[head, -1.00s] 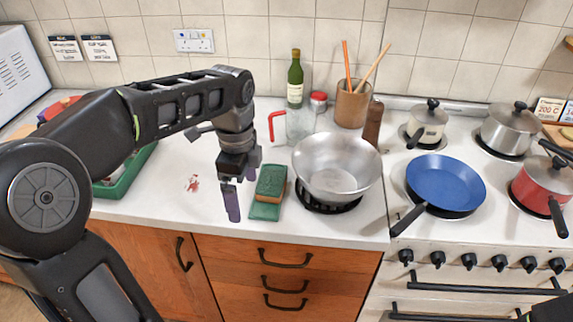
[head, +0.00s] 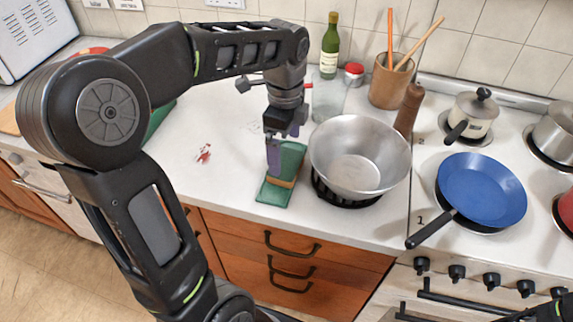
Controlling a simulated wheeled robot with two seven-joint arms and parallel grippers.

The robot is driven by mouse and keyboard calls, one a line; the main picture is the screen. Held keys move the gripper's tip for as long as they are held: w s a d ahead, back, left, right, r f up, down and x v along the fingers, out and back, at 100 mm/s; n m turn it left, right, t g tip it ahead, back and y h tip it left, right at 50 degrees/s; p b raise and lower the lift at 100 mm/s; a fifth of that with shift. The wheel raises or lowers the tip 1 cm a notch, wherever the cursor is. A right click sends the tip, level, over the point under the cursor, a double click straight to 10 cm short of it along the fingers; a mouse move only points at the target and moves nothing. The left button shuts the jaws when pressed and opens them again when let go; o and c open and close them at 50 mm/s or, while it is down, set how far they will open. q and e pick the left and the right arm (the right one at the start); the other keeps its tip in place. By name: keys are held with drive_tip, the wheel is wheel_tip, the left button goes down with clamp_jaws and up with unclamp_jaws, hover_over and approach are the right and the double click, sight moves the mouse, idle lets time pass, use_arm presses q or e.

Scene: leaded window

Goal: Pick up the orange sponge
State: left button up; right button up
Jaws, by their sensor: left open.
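The orange sponge (head: 283,182) lies on a green cloth or mat (head: 274,194) near the counter's front edge in the head view. Its top is green and its orange-brown side shows along the front edge. My left gripper (head: 281,152) points down over the sponge, open, with purple fingers. One finger hangs in front of the sponge's left side and hides part of it. The other finger is mostly hidden behind the wrist. I cannot tell whether either finger touches the sponge. My right gripper is not visible.
A steel bowl (head: 360,157) stands on a black ring close to the sponge's right. Behind are a jug (head: 328,100), a green bottle (head: 330,50), and a utensil pot (head: 390,82). A blue pan (head: 482,188) is on the hob. The counter left of the sponge is mostly clear.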

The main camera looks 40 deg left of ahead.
sight(286, 163)
use_arm(q)
drive_tip(key=shift+f, duration=0.3)
drive_tip(key=shift+w+f+p, duration=0.15)
drive_tip(key=shift+f+p, duration=0.4)
drive_tip(key=shift+f, duration=2.1)
drive_tip(key=c, duration=1.1)
drive_tip(key=shift+r, duration=0.2)
drive_tip(key=shift+c, duration=0.2)
